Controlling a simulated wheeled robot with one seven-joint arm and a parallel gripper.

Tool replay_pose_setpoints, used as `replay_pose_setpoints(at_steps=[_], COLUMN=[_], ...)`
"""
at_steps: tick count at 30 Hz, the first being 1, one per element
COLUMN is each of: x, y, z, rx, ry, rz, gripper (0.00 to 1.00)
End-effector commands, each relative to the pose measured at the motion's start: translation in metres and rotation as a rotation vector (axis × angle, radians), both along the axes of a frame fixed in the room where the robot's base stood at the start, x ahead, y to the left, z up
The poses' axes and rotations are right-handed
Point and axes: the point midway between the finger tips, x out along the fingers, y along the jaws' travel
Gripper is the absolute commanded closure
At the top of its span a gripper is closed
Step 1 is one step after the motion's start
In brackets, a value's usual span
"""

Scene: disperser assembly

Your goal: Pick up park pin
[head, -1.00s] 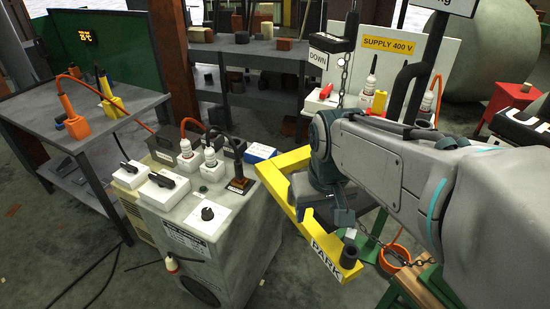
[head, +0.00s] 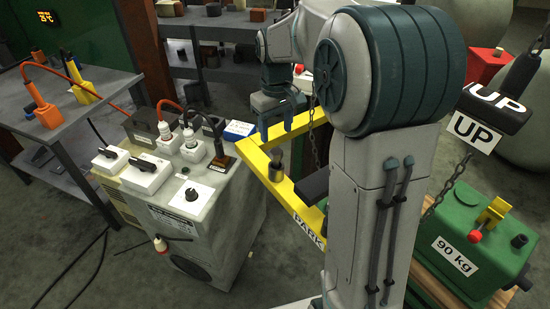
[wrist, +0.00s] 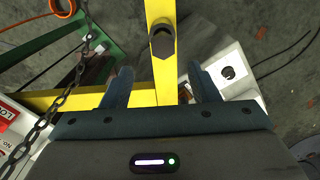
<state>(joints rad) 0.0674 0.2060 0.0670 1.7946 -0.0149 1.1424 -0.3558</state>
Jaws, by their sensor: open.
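The park pin (head: 275,165), a dark, short cylinder, stands on the yellow frame (head: 285,193), which bears a PARK label (head: 308,231). My gripper (head: 279,118) hangs fingers down over the frame, beyond and above the pin, with a gap between them in the head view. In the wrist view the pin (wrist: 163,42) shows on the yellow bar, past the tips of my spread fingers (wrist: 159,70). The gripper is open with nothing gripped. The pin's lower end is hidden.
A grey cabinet (head: 195,228) with plugs and switches stands left of the frame. A chain (wrist: 40,125) hangs left of my gripper in the wrist view. A green 90 kg weight (head: 465,240) is at right. My own arm covers part of the frame.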

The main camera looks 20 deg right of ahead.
Motion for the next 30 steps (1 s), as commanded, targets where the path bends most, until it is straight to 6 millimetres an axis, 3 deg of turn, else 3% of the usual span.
replay_pose_setpoints(at_steps=[3,11,18,27,28,30], x=[0.0,-0.003,-0.008,-0.007,-0.007,-0.007], y=[0.0,0.001,0.002,0.002,0.002,0.002], z=[-0.018,-0.037,-0.072,-0.079,-0.079,-0.079], rx=[0.0,0.0,0.0,-0.001,0.0,0.0], ry=[0.002,0.002,0.003,-0.001,-0.001,-0.001], rz=[0.0,0.0,-0.001,-0.001,-0.001,-0.001], gripper=[0.45,0.45,0.45,0.45,0.48,0.68])
